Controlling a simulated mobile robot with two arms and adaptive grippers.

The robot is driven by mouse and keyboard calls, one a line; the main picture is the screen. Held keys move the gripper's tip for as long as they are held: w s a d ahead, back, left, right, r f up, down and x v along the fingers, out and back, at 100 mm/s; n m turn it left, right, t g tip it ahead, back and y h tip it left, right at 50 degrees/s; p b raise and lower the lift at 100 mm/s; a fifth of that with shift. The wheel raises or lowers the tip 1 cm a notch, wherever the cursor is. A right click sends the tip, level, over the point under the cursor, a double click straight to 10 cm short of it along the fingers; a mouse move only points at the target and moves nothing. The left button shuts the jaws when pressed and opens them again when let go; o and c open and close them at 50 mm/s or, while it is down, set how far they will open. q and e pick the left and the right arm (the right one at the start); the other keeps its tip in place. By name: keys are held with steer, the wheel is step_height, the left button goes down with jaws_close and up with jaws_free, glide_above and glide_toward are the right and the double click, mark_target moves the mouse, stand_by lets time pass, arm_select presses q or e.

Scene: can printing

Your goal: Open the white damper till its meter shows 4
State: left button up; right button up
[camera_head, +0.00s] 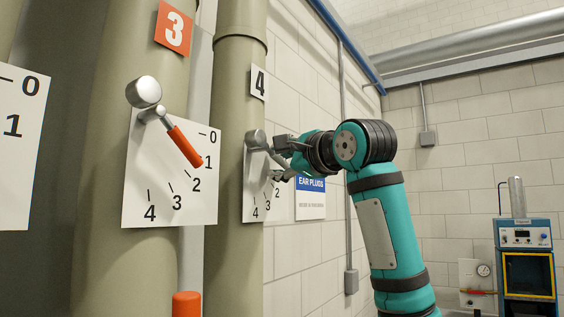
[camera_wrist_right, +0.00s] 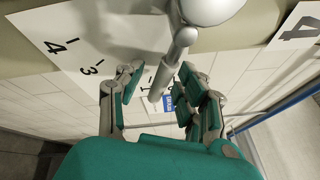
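The white damper handle (camera_wrist_right: 168,80) hangs from a round grey pivot knob (camera_wrist_right: 208,8) in the right wrist view. In the head view this knob (camera_head: 255,138) is on the pipe marked 4, and my gripper partly hides the handle. Its white meter plate (camera_head: 251,185) shows 2, 3 and 4; its upper marks are covered. In the wrist view the plate (camera_wrist_right: 85,20) shows 4 and 3, and the handle tip is near the 1. My right gripper (camera_head: 282,158) is open, its fingers (camera_wrist_right: 157,84) on either side of the handle; I cannot tell if they touch it. My left gripper is out of view.
An orange-handled damper (camera_head: 185,146) on the pipe marked 3 stands left of my right gripper, pointing near 1. Another meter plate (camera_head: 15,165) is at the far left. The tiled wall with an ear plugs sign (camera_head: 311,198) is behind. A blue machine (camera_head: 524,236) stands at the right.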

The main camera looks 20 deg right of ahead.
steer(key=shift+s+d, duration=0.1)
steer(key=shift+s, duration=0.25)
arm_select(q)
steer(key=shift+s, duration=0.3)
arm_select(e)
steer(key=v, duration=1.1)
steer(key=shift+s, duration=0.2)
